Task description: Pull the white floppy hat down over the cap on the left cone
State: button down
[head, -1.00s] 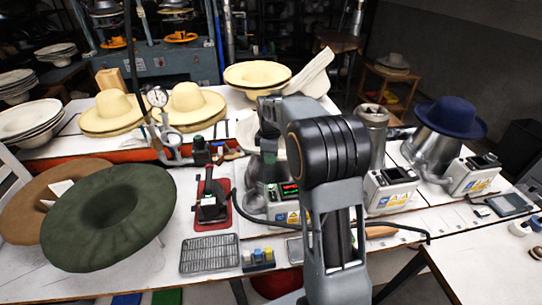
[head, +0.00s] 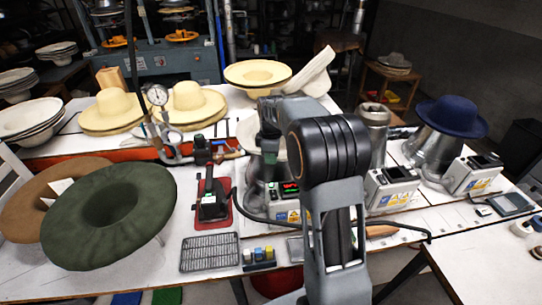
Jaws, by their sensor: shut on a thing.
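The white floppy hat (head: 247,136) shows in part at the left cone, behind my arm. My gripper (head: 269,150) is down at the hat, shut on its white felt; the fingertips are hard to make out. The left cone (head: 257,172) is metal and stands below the hat, partly covered by my arm. The cap on it is hidden, so I cannot tell how far the hat reaches over it.
A middle cone (head: 377,135) stands bare and a right cone (head: 433,150) bears a navy hat (head: 450,116). A large green hat (head: 130,225) is at the front left.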

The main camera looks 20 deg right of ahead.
dwell(0.4)
jog(key=c, duration=1.1)
grip_release()
jog(key=shift+f, duration=0.1)
jog(key=shift+r+p, duration=3)
jog(key=shift+r, duration=0.85)
